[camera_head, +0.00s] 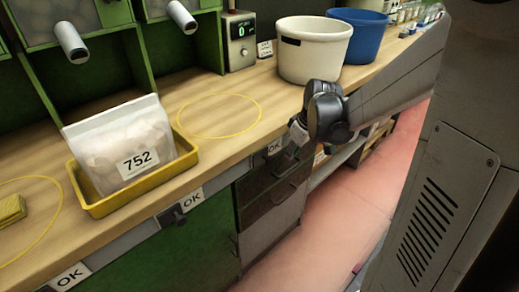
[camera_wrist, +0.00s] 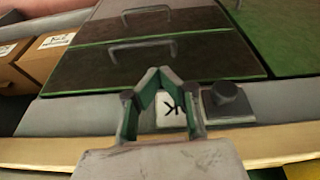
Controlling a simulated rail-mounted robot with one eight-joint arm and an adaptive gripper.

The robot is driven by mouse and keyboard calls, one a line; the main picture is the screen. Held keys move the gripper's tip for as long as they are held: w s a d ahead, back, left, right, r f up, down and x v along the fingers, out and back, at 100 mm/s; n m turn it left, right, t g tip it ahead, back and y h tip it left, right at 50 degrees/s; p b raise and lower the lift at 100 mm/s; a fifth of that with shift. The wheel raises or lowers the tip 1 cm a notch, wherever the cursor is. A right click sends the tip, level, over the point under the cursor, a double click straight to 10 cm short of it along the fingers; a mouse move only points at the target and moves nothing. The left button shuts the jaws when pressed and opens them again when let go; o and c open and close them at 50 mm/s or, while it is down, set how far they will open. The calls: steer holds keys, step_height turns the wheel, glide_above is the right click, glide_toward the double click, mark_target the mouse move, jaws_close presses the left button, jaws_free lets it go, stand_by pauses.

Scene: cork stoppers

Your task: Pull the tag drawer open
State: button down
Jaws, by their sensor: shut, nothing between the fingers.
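Two dark brown drawer fronts with bar handles sit under the counter. In the wrist view, the drawer closer to the counter edge (camera_wrist: 210,55) has its handle (camera_wrist: 141,46) just beyond my fingertips, and a second drawer (camera_wrist: 200,18) is past it. Both look shut. They also show in the head view, with the upper drawer (camera_head: 262,205) below the counter edge. I cannot tell which is the tag drawer. My gripper (camera_wrist: 158,72) is shut and empty, its tips near the upper front, apart from the handle. In the head view, my gripper (camera_head: 297,138) is partly hidden by my wrist.
The wooden counter (camera_head: 225,150) carries a yellow tray (camera_head: 100,209) with a bag marked 752 (camera_head: 135,150), a white bucket (camera_head: 312,60) and a blue bucket (camera_head: 365,45). A black knob (camera_wrist: 226,95) projects beside my fingers. The reddish floor (camera_head: 330,225) in front is clear.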

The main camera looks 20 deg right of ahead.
mark_target(283, 166)
steer(key=b+x, duration=0.1)
steer(key=x, duration=0.2)
steer(key=b+x, duration=0.1)
steer(key=x, duration=0.2)
steer(key=w+b+x, duration=0.1)
steer(key=x, duration=0.3)
steer(key=shift+d+r, duration=0.15)
steer(key=shift+d, duration=0.15)
steer(key=shift+s, duration=0.15)
